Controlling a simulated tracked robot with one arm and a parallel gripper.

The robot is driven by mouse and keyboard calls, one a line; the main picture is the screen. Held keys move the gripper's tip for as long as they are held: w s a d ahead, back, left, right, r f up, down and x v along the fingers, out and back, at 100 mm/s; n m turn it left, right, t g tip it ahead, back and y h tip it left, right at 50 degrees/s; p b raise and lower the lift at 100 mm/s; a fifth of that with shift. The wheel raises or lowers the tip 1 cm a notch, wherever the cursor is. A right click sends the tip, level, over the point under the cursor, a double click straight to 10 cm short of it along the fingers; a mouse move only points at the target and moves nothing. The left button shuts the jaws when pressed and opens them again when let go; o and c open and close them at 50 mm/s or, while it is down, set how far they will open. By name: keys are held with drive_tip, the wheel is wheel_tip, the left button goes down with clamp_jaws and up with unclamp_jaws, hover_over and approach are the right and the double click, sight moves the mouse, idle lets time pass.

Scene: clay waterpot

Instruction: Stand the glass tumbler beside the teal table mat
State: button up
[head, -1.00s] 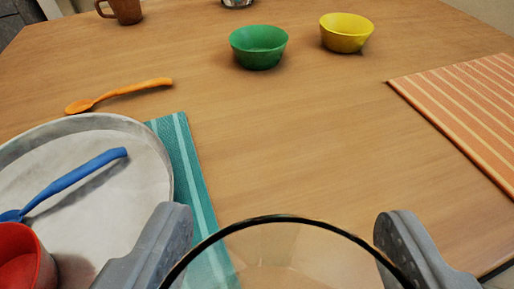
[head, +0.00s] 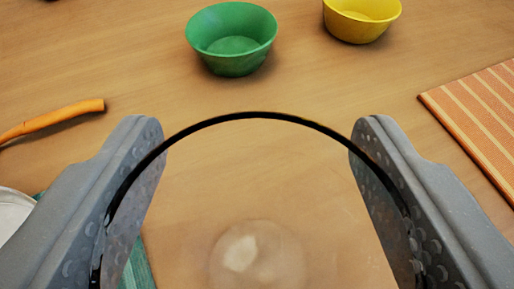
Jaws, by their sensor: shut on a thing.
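My gripper (head: 257,140) is shut on the glass tumbler (head: 250,215), with one grey finger on each side of its dark rim. The tumbler is clear and I look down into it; bare wood shows through it. I cannot tell whether its base touches the table. A small part of the teal table mat (head: 138,268) shows at the lower left, partly hidden by my left finger. The tumbler appears to the right of the mat.
A green bowl (head: 232,42) and a yellow bowl (head: 362,16) stand beyond the tumbler. A striped orange mat (head: 485,115) is at right. Bare wood lies between.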

sight(257, 192)
wheel_tip(257, 192, down, 4)
drive_tip(key=shift+r+b, duration=0.15)
drive_tip(key=shift+b, duration=0.55)
drive_tip(key=shift+r, duration=0.1)
drive_tip(key=o, duration=1.1)
drive_tip(key=shift+s, duration=0.1)
drive_tip(key=p+v, duration=0.2)
drive_tip(key=v, duration=1)
